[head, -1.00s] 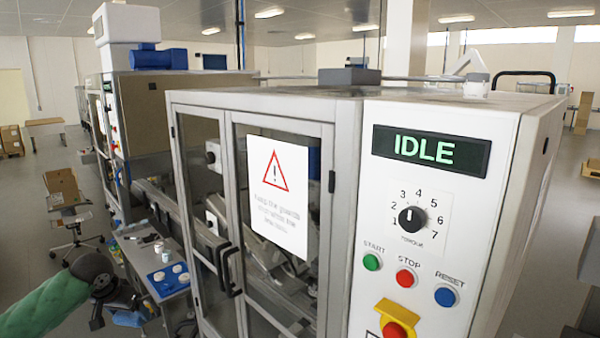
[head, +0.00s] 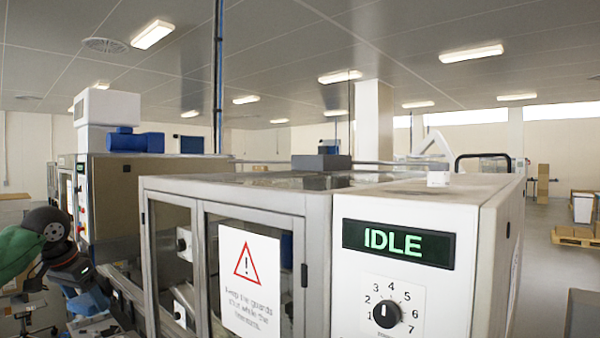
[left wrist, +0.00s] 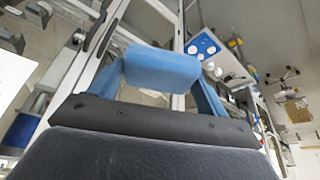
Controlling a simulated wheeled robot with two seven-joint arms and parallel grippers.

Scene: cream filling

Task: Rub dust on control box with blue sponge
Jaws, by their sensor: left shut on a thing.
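The control box (head: 385,285) is the white cabinet at the right in the head view, with a green IDLE display (head: 399,243) and a black dial (head: 387,314). Its top (head: 425,190) looks dull and greyish; I cannot clearly tell dust from shading. My left gripper (head: 84,292) is low at the far left, well apart from the box. In the left wrist view the blue sponge (left wrist: 162,67) is held between its two blue fingers. My right gripper is not in view.
A glass-doored machine (head: 178,187) with a warning sign (head: 250,280) stands between my left gripper and the control box. The air above the cabinets is clear.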

